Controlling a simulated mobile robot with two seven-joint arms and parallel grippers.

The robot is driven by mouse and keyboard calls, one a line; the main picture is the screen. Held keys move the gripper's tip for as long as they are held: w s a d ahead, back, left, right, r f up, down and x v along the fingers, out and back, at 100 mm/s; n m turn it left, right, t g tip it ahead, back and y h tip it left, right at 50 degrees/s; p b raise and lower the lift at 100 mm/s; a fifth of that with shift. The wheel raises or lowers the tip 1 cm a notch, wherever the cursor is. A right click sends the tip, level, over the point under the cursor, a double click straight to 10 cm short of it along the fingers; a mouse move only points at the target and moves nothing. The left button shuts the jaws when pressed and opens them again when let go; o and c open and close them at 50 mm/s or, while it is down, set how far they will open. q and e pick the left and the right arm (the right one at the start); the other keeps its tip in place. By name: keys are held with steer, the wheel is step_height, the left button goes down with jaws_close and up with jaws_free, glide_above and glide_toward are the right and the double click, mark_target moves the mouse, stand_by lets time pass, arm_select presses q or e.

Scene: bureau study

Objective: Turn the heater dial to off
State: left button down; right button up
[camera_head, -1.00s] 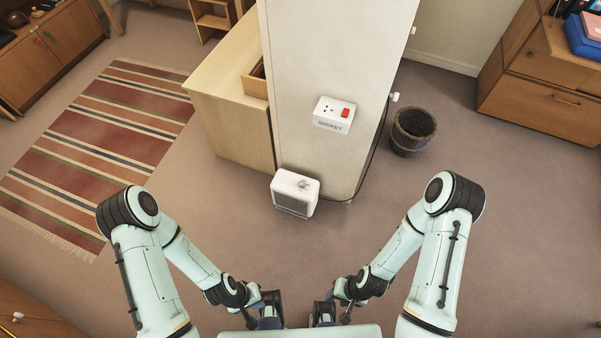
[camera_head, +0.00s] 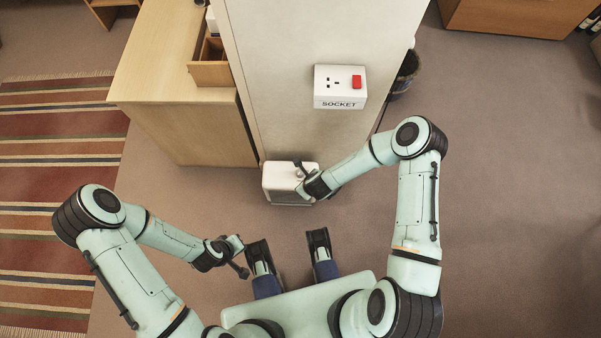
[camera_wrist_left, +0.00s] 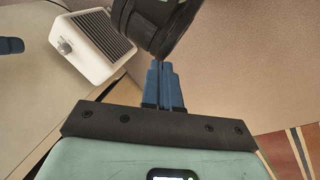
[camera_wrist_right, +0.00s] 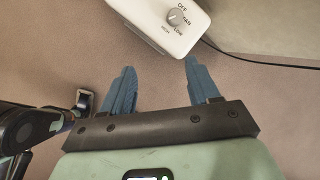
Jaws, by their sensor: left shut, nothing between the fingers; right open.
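The heater (camera_head: 275,181) is a small white box with a dark grille, on the floor against the cream wall panel. Its round dial (camera_wrist_right: 176,17) shows in the right wrist view, with labels OFF, FAN and LOW around it; where its pointer stands is too small to tell surely. The heater (camera_wrist_left: 92,38) and dial (camera_wrist_left: 65,46) also show in the left wrist view. My right gripper (camera_wrist_right: 161,74) is open, its fingertips just short of the heater's edge and apart from the dial. My left gripper (camera_wrist_left: 161,66) is shut and empty, away from the heater.
A socket (camera_head: 340,88) with a red switch is on the panel above the heater. A wooden desk (camera_head: 190,125) stands to its left, and a dark bin (camera_head: 405,75) is behind the panel's right side. A black cable (camera_wrist_right: 250,59) runs beside the heater. The carpet at right is clear.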

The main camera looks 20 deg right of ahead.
steer(key=w+f+m+b, duration=0.2)
steer(key=w+f+m, duration=0.1)
steer(key=w+m, duration=0.25)
arm_select(q)
steer(key=w+a+f+t+y+b, duration=0.1)
steer(key=w+a+f+b, duration=0.2)
steer(key=w+f, duration=0.35)
arm_select(e)
steer(key=m, duration=0.2)
glide_toward(300, 172)
steer(key=f, duration=0.2)
steer(key=shift+n+h, duration=0.35)
steer(key=shift+h, duration=0.15)
steer(key=x, duration=0.1)
steer(key=b+x, duration=0.1)
steer(key=x, duration=0.1)
steer(key=b+x, duration=0.1)
steer(key=x, duration=0.1)
steer(key=shift+w+a+f, duration=0.15)
steer(key=shift+w+a, duration=0.2)
steer(key=shift+a, duration=0.05)
steer(key=shift+w+f+b, duration=0.3)
steer(key=shift+f+b, duration=0.05)
steer(key=shift+f, duration=0.25)
arm_select(q)
steer(key=s+a+f+g, duration=0.1)
steer(key=s+f+g, duration=0.1)
steer(key=s+f, duration=0.3)
steer(key=shift+s+n, duration=0.4)
steer(key=shift+s, duration=0.55)
